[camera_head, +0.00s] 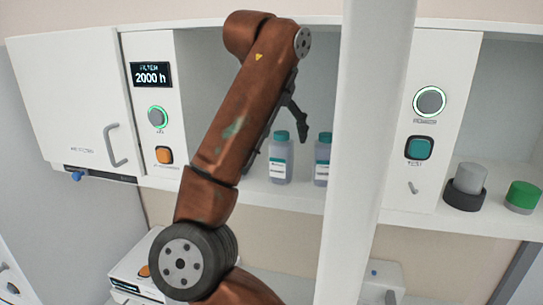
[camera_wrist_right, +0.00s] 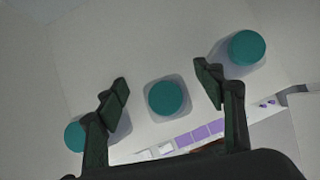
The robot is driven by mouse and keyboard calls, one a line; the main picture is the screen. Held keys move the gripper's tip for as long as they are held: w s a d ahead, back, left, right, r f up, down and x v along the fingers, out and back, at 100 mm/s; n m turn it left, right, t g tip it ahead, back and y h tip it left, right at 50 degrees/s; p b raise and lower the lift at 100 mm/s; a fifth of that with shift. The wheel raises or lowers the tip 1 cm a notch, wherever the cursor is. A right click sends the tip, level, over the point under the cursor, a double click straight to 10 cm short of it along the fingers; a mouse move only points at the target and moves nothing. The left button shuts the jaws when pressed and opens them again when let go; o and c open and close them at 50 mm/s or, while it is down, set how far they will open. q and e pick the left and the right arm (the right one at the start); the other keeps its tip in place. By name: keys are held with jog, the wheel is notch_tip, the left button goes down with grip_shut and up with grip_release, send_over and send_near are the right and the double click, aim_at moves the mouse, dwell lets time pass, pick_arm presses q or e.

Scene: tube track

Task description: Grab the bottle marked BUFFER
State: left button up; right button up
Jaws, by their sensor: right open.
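Two grey bottles with teal caps stand upright on the shelf in the head view, a nearer-centre bottle (camera_head: 281,160) and a right bottle (camera_head: 322,162) whose right side is hidden. Their labels are too small to read, so I cannot tell which is marked BUFFER. My right gripper (camera_head: 285,115) is mostly hidden behind its arm, with a dark finger showing by the bottles. In the wrist view my right gripper (camera_wrist_right: 161,88) is open and empty. A middle teal cap (camera_wrist_right: 167,98) lies between its fingertips, with another cap (camera_wrist_right: 246,47) at upper right and one (camera_wrist_right: 75,135) partly behind the left finger.
A closed white cabinet door with a handle (camera_head: 115,145) is at left, beside a panel with a display (camera_head: 151,75). A panel with buttons (camera_head: 430,101) is at right. A grey-topped container (camera_head: 470,179) and a green-topped container (camera_head: 523,194) stand on the right shelf.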

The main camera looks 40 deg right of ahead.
jog(key=shift+s+a+r+y, duration=0.15)
jog(key=shift+s+a, duration=0.2)
jog(key=shift+a, duration=0.25)
jog(key=shift+s+a+r+y, duration=0.15)
jog(key=shift+s+a, duration=0.2)
jog(key=shift+a, duration=0.2)
jog(key=shift+f, duration=0.45)
jog(key=p+x, duration=0.1)
jog(key=x, duration=0.6)
jog(key=shift+w+d+p, duration=0.1)
jog(key=shift+d+p, duration=0.2)
jog(key=shift+p, duration=0.05)
jog(key=shift+a+r, duration=0.1)
jog(key=shift+a, duration=0.05)
jog(key=c, duration=1.5)
